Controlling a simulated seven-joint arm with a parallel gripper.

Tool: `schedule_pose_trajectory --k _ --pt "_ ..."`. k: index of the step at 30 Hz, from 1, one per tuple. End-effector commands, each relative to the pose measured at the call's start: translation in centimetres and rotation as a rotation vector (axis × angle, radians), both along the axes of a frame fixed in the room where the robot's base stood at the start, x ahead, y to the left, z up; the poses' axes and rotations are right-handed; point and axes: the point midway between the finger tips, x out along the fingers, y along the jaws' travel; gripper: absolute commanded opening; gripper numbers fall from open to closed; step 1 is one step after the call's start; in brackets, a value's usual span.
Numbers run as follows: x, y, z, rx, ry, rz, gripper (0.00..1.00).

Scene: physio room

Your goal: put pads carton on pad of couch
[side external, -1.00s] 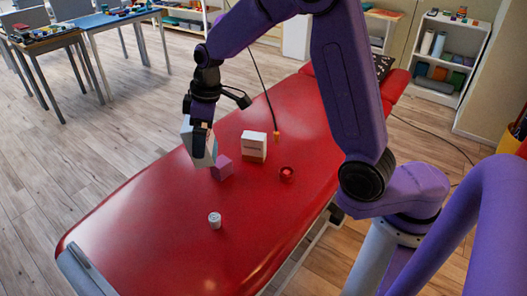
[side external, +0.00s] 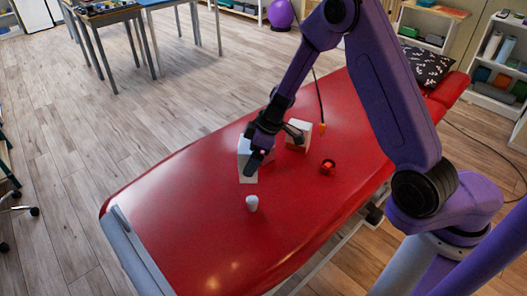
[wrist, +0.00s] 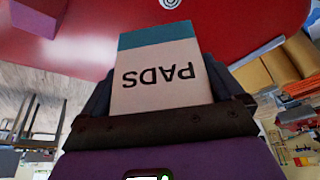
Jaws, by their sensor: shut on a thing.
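The pads carton (side external: 246,160) is a pale box with a teal end. In the wrist view the carton (wrist: 160,75) shows the word PADS, upside down. My gripper (side external: 259,155) is shut on it, one finger on either side. The carton is low over or on the red couch pad (side external: 180,205); I cannot tell whether it touches. The red pad also fills the top of the wrist view (wrist: 110,40).
The pad's near left is clear.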

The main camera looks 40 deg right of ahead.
Motion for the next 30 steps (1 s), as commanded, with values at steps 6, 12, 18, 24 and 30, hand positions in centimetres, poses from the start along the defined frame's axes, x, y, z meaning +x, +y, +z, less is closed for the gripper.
schedule_pose_trajectory --k 6,12,18,24,30 --pt "2.5 0.7 -1.2 0.000 0.000 0.002 0.62" --pt "6.4 1.7 -3.0 0.001 0.001 0.003 0.62" --pt "9.5 2.5 -5.0 0.001 0.002 0.001 0.62" --pt "11.8 3.1 -7.8 0.001 0.001 0.002 0.62" --pt "12.9 3.4 -9.2 0.001 0.001 0.000 0.62"
